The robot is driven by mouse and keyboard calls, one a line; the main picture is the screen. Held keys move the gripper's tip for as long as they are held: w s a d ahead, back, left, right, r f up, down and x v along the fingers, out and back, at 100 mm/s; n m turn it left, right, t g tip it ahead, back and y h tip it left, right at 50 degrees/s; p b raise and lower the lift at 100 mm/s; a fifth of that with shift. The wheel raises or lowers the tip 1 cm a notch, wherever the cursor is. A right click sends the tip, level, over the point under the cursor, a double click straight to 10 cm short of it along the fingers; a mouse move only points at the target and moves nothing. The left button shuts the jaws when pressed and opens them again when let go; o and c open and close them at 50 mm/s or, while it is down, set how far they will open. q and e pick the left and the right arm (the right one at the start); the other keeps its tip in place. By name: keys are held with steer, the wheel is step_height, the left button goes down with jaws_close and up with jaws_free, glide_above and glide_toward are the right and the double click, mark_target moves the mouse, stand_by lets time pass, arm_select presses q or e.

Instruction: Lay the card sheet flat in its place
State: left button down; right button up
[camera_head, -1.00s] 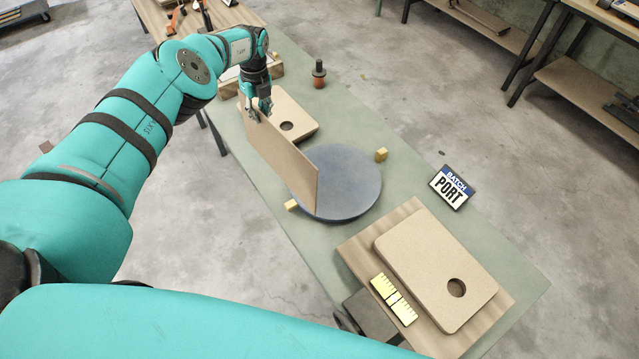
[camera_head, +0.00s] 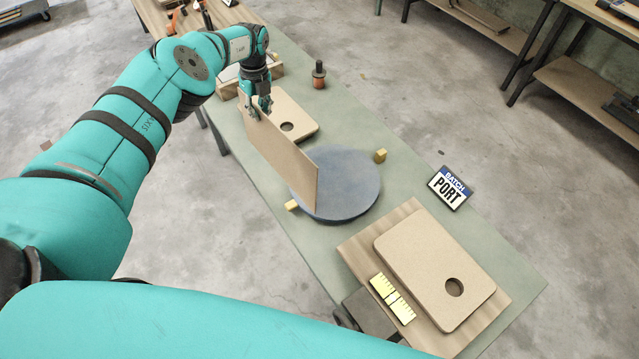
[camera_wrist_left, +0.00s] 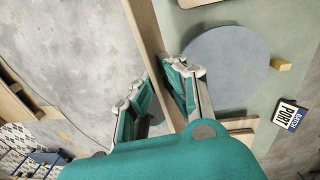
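The card sheet (camera_head: 284,150) is a thin tan panel standing on edge, upright, at the left side of the round blue-grey disc. My left gripper (camera_head: 258,108) is shut on its far upper end, and the wrist view shows the sheet (camera_wrist_left: 151,40) running between the fingers (camera_wrist_left: 160,88). Whether its lower edge touches anything is unclear. A tan board with a round hole (camera_head: 295,108) lies behind the sheet, partly hidden by it. Another thick holed board (camera_head: 425,255) lies on a wood-grained panel (camera_head: 362,252) at the near right. My right gripper is out of view.
The blue-grey disc (camera_head: 350,180) has small yellow blocks (camera_head: 380,155) at its sides. A "BATCH PORT" sign (camera_head: 450,188) stands at the right table edge. A yellow marked piece (camera_head: 392,298) lies beside the near board. A dark-topped orange object (camera_head: 318,75) stands farther back.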

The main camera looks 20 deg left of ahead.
arm_select(q)
steer(key=shift+r+p, duration=0.9)
steer(key=shift+r, duration=0.5)
steer(key=shift+r+b, duration=0.35)
steer(key=shift+r, duration=0.6)
